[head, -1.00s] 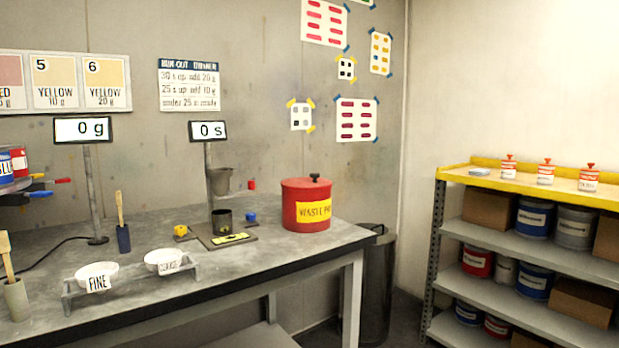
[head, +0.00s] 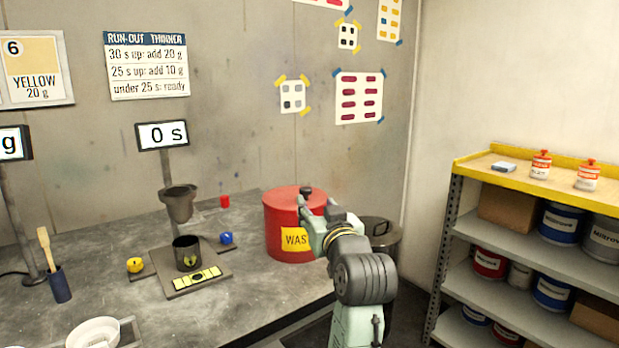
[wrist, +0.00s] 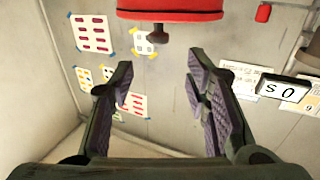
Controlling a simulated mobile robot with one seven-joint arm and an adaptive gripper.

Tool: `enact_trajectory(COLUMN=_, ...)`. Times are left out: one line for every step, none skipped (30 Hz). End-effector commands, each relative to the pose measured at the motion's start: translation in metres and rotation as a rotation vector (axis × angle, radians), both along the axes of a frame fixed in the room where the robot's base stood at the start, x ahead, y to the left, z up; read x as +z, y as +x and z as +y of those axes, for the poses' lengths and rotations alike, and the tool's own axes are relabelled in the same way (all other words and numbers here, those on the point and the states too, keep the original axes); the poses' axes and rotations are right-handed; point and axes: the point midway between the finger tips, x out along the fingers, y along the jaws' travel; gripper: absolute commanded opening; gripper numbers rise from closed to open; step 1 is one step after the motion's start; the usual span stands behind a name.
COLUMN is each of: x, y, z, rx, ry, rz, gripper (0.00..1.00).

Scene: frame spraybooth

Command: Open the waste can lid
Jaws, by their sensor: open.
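The red waste can (head: 281,222), with a yellow label, stands on the grey bench, its lid on top. The lid's dark knob (head: 306,190) sticks up. My gripper (head: 319,209) is in front of the can's right side and hides part of the can and label. In the wrist view, which is upside down, the red lid (wrist: 170,14) is at the top edge and its knob (wrist: 160,35) points down. The knob lies just beyond my open, empty gripper (wrist: 160,66), roughly in line with the gap between the fingers. I see no contact with it.
A viscosity cup stand (head: 178,203) with a dark beaker (head: 187,254) stands left of the can. A yellow object (head: 135,265) and a blue one (head: 226,238) sit beside it. A dark bin (head: 382,232) stands behind my arm. Shelves (head: 520,240) with paint tins stand at the right.

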Motion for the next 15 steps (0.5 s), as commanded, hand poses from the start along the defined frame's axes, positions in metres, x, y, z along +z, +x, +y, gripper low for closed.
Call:
enact_trajectory(x=-0.001, y=0.003, z=-0.003, rx=-0.004, ry=0.0, rz=0.009, gripper=0.44)
enact_trajectory(x=-0.001, y=0.005, z=-0.004, rx=-0.004, ry=0.0, rz=0.012, gripper=0.44)
enact_trajectory(x=-0.001, y=0.008, z=-0.003, rx=-0.003, ry=0.0, rz=0.013, gripper=0.44)
enact_trajectory(x=-0.001, y=0.012, z=-0.001, rx=-0.003, ry=0.0, rz=0.014, gripper=0.44)
enact_trajectory(x=-0.001, y=0.016, z=0.0, rx=-0.002, ry=0.0, rz=0.014, gripper=0.44)
enact_trajectory(x=-0.001, y=0.023, z=0.002, rx=-0.002, ry=0.0, rz=0.014, gripper=0.44)
enact_trajectory(x=-0.001, y=0.028, z=0.004, rx=-0.001, ry=0.0, rz=0.016, gripper=0.44)
enact_trajectory(x=0.0, y=0.034, z=0.005, rx=-0.002, ry=0.001, rz=0.015, gripper=0.44)
enact_trajectory(x=0.0, y=0.042, z=0.007, rx=-0.001, ry=0.001, rz=0.015, gripper=0.44)
enact_trajectory(x=0.0, y=0.048, z=0.008, rx=-0.001, ry=0.0, rz=0.014, gripper=0.44)
enact_trajectory(x=0.0, y=0.053, z=0.01, rx=-0.001, ry=0.0, rz=0.014, gripper=0.44)
enact_trajectory(x=0.0, y=0.061, z=0.012, rx=-0.001, ry=0.0, rz=0.014, gripper=0.44)
enact_trajectory(x=0.0, y=0.066, z=0.013, rx=-0.001, ry=0.0, rz=0.012, gripper=0.44)
enact_trajectory(x=0.0, y=0.071, z=0.015, rx=-0.001, ry=0.001, rz=0.014, gripper=0.44)
enact_trajectory(x=0.0, y=0.078, z=0.016, rx=-0.001, ry=0.0, rz=0.012, gripper=0.44)
